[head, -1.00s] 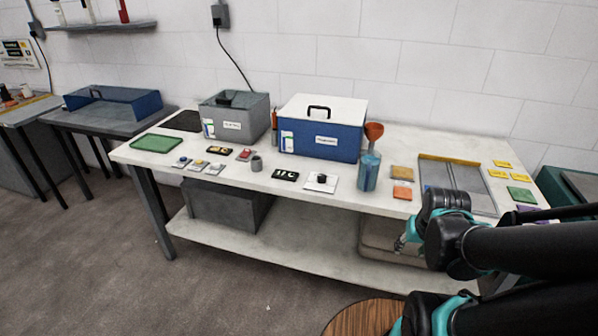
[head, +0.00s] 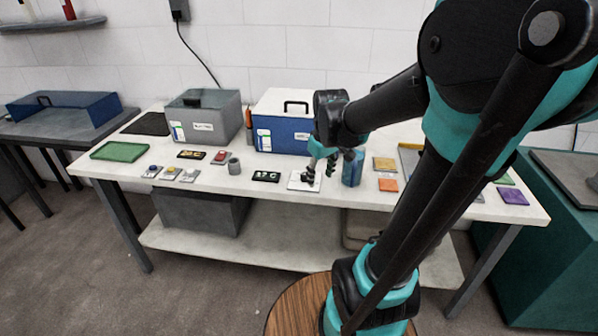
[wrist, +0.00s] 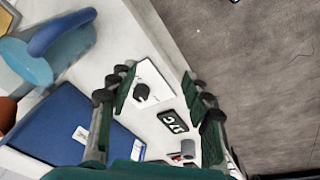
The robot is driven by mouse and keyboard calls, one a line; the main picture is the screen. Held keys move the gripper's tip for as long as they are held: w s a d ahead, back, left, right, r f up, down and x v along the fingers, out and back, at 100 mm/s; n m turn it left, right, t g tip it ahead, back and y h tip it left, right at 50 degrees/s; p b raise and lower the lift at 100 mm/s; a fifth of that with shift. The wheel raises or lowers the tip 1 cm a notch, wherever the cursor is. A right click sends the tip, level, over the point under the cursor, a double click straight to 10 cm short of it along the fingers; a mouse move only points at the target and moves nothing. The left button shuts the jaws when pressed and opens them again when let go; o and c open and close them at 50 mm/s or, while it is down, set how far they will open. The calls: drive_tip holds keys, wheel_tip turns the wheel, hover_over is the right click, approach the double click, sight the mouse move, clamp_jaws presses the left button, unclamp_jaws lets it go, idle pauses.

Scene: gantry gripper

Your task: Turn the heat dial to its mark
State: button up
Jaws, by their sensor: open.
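The heat dial is a small black knob (wrist: 141,92) on a white plate (wrist: 152,78), seen in the wrist view. In the head view the plate (head: 298,185) lies near the table's front edge, and the gripper hides most of the knob. I cannot make out the mark. A black display (head: 265,176) with white characters lies left of the plate; it also shows in the wrist view (wrist: 173,122). My gripper (head: 318,174) is open above the plate. In the wrist view its fingers (wrist: 160,86) are spread on either side of the knob, apart from it.
A blue box with a white lid (head: 283,138) stands behind the display, with a grey box (head: 205,128) left of it. A grey cup (head: 234,166) and small tiles lie left.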

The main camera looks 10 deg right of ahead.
sight(305, 174)
drive_tip(key=w+a+r+n+g, duration=0.25)
drive_tip(key=w+r+n, duration=0.45)
drive_tip(key=w+r, duration=0.35)
drive_tip(key=f, duration=1.1)
drive_tip(key=w+f, duration=0.1)
drive_tip(key=f, duration=0.5)
drive_tip(key=shift+f, duration=0.3)
clamp_jaws()
